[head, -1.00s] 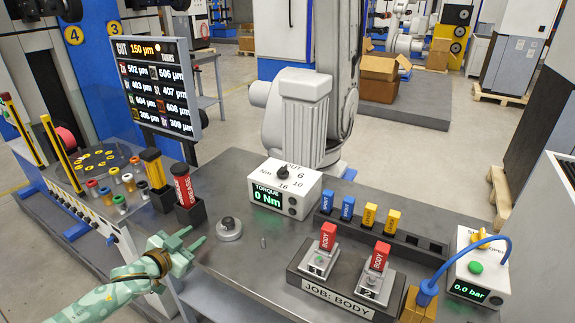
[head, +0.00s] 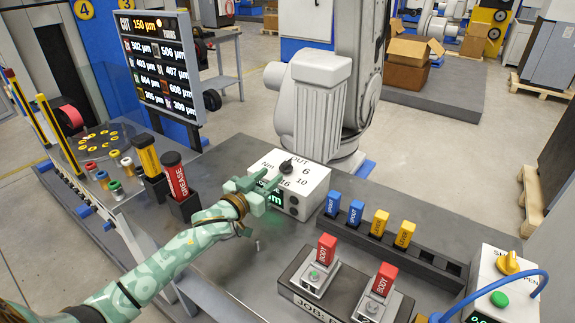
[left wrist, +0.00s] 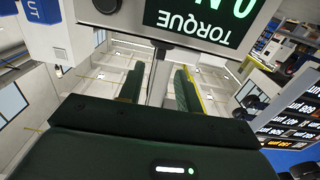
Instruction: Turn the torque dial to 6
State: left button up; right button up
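The torque box (head: 313,187) is white, with a black dial (head: 287,167) on its sloping top among the marks OUT, 6, 10, 16 and Nm. I cannot tell which mark the dial points at. My left gripper (head: 270,188) is just in front of the box and hides part of its green display. In the left wrist view, its two green fingers (left wrist: 158,85) stand apart with nothing gripped between them. The box's display (left wrist: 200,18) shows upside down at the top of that view; the dial does not show there. My right gripper is not in view.
The red grease tube (head: 175,178) stands in a holder left of my left arm. A rack (head: 400,248) with blue and yellow blocks is right of the box. The job fixture (head: 335,290) with red body blocks is in front, and a valve box (head: 505,275) is at right.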

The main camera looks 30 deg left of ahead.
aim_at(282, 167)
pick_arm(q)
jog(key=w, duration=0.2)
jog(key=w+b, duration=0.1)
jog(key=w, duration=0.1)
jog(key=w+d, duration=0.1)
jog(key=w, duration=0.2)
jog(key=shift+w+f+b, duration=0.1)
jog(key=shift+f+b, duration=0.05)
jog(key=shift+b, duration=0.25)
jog(key=shift+w+d, duration=0.1)
jog(key=shift+w, duration=0.6)
grip_shut()
